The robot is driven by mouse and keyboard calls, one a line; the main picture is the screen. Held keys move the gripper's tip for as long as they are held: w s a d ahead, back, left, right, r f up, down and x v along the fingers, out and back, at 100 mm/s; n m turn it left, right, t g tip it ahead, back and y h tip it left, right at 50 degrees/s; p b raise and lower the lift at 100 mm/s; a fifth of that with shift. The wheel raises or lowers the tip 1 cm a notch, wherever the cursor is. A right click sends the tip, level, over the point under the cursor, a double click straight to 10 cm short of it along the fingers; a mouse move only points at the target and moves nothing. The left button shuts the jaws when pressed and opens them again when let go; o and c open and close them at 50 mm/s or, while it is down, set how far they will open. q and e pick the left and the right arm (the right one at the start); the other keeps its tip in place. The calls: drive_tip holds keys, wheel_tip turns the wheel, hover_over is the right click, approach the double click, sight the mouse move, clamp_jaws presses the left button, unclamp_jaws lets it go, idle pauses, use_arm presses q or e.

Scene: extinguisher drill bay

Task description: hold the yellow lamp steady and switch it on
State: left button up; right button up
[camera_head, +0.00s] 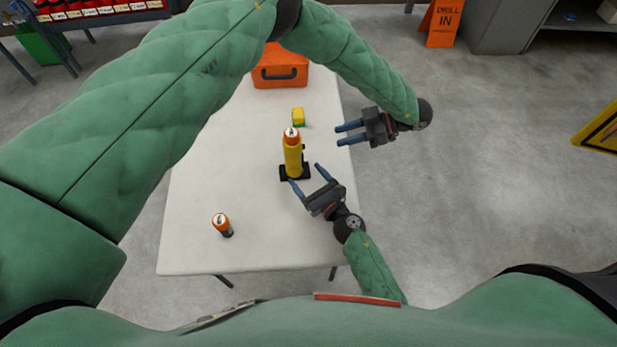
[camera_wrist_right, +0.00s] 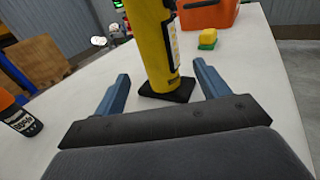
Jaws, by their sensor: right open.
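The yellow lamp (camera_head: 293,160), with an orange top, stands upright on a black base (camera_head: 283,174) in the middle of the white table. In the right wrist view the lamp (camera_wrist_right: 152,45) rises ahead, its upper part cut off by the frame. My right gripper (camera_head: 305,174) is open at the lamp's near side, its fingers pointing at it. In the wrist view the lamp shows between the fingers with nothing gripped. My left gripper (camera_head: 339,135) is open and empty to the right of the lamp, near the table's right edge, fingers pointing left. The lamp's switch cannot be made out.
An orange and black can (camera_head: 222,226) stands at the table's front left. A yellow and green sponge-like block (camera_head: 298,116) lies behind the lamp. An orange case (camera_head: 280,72) sits at the far end. The white table's (camera_head: 200,185) left part is mostly clear.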

sight(293, 160)
drive_tip(key=shift+x, duration=3.9)
drive_tip(key=shift+c, duration=0.4)
use_arm(q)
drive_tip(key=shift+c, duration=0.3)
use_arm(e)
drive_tip(key=c, duration=1.3)
use_arm(q)
clamp_jaws()
use_arm(e)
drive_tip(key=shift+c, duration=0.2)
